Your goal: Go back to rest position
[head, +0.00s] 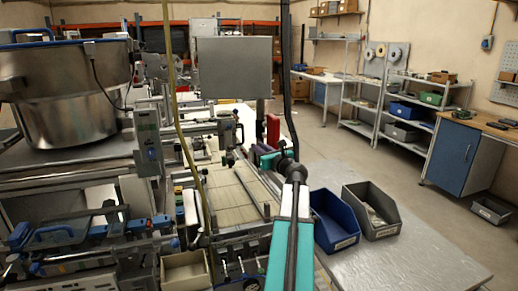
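My teal and white arm reaches forward from the bottom middle of the head view, over the right side of the machine. Its far end, with my gripper (262,156), is small and dark against the machine parts. I cannot make out the fingers or whether they hold anything. A red part (273,131) stands upright just behind the arm's far end; I cannot tell whether they touch. Round reel-like discs (395,53) hang on a panel at the back right, far from my arm.
A blue bin (334,220) and a grey bin (369,209) stand on the metal table (415,254) right of my arm. A steel bowl (70,95) stands at left, and a grey panel (235,67) rises behind. The table's front right is clear.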

